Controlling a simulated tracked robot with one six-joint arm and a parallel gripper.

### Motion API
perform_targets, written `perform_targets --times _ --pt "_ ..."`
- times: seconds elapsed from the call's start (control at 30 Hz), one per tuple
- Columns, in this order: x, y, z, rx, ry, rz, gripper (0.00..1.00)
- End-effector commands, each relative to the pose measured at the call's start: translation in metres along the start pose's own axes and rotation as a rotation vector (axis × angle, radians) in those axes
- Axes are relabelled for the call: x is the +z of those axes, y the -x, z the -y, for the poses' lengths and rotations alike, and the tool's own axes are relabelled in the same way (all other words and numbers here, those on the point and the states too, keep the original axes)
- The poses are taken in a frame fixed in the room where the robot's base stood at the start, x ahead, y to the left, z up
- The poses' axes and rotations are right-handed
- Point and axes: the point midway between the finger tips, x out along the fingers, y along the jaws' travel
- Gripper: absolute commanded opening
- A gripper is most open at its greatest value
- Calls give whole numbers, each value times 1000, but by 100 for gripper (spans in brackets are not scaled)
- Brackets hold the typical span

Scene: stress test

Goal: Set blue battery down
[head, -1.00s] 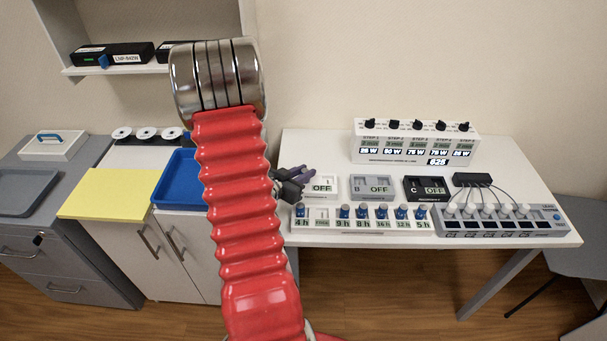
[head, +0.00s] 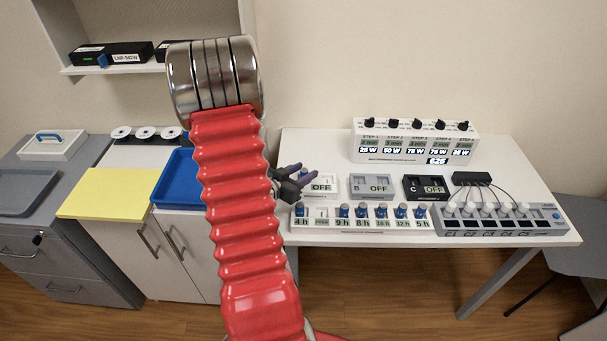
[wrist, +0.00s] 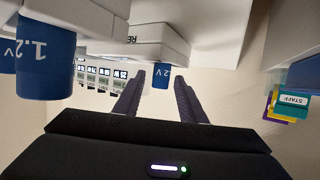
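In the wrist view, which looks upside down, a blue battery (wrist: 161,76) marked "2 V" shows between the fingers of my gripper (wrist: 158,88). Its other end meets a white device (wrist: 160,35), and I cannot tell how deep it sits there. The fingers are spread, with a narrow gap seen on each side of the battery. In the head view my gripper (head: 296,178) is at the table's left end beside the white module showing OFF (head: 322,186). My red arm hides part of the gripper, and the battery is not clear there.
A white rack (head: 362,226) with several blue batteries stands at the table's front edge, close to my gripper. A blue tray (head: 178,178) is left of my arm.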

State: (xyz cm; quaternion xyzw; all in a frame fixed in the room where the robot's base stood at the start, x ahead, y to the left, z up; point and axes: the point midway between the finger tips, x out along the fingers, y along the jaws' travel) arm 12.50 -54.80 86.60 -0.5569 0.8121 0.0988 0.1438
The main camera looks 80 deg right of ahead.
Motion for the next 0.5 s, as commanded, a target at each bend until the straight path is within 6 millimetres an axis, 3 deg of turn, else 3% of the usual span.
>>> perform_targets --times 0.5 --pt "0 71 1 -5 1 -1 37"
